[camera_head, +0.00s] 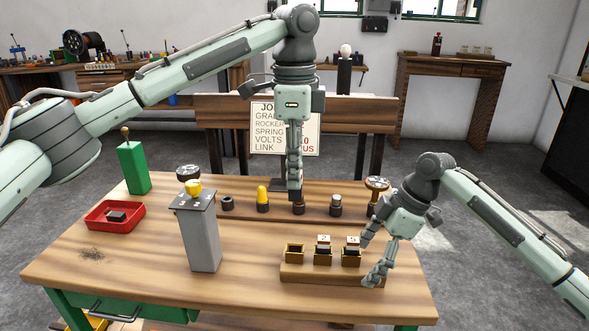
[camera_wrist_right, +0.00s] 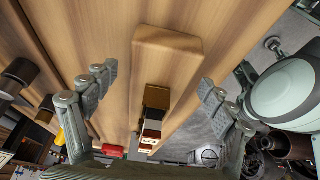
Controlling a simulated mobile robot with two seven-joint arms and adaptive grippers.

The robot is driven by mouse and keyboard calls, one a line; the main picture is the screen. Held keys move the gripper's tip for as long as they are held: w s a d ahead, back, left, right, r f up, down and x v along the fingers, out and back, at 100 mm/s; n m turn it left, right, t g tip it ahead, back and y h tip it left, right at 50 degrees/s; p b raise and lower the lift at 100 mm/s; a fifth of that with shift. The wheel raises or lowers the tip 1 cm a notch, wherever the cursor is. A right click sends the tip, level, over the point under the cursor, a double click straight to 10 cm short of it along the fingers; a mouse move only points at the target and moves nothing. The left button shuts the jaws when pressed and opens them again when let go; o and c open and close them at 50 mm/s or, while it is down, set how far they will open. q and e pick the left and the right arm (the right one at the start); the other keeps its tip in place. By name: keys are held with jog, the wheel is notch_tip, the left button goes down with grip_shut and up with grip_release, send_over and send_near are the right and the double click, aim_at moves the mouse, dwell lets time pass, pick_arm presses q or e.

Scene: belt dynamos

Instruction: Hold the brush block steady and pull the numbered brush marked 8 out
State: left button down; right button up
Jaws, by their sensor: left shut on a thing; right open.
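The wooden brush block (camera_head: 330,276) lies at the table's front right with several brass holders in a row. The left holder (camera_head: 294,253) shows no tag. The middle and right holders carry brushes with white numbered tags (camera_head: 323,240) (camera_head: 352,241); the digits are too small to read surely. My right gripper (camera_head: 371,262) is open and empty at the block's right end. In the right wrist view its fingers stand apart on either side of the block (camera_wrist_right: 168,58) and a brass holder (camera_wrist_right: 156,97). My left gripper (camera_head: 295,195) points down behind the block, shut on a small dark cylinder (camera_head: 299,208).
A row holds a dark ring (camera_head: 227,203), a yellow knob (camera_head: 262,198), a grey-capped post (camera_head: 336,204) and a round knob (camera_head: 377,183). A grey post (camera_head: 199,235), red tray (camera_head: 112,222) and green box (camera_head: 133,167) stand left. The front-left tabletop is mostly clear.

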jog(key=v, duration=1.1)
jog(key=x, duration=1.1)
jog(key=shift+a+f, duration=0.15)
jog(key=shift+f, duration=0.2)
pick_arm(q)
jog(key=shift+f, duration=0.35)
pick_arm(e)
jog(key=shift+a+f, duration=0.1)
jog(key=shift+f, duration=0.1)
pick_arm(q)
jog(key=shift+f, duration=0.9)
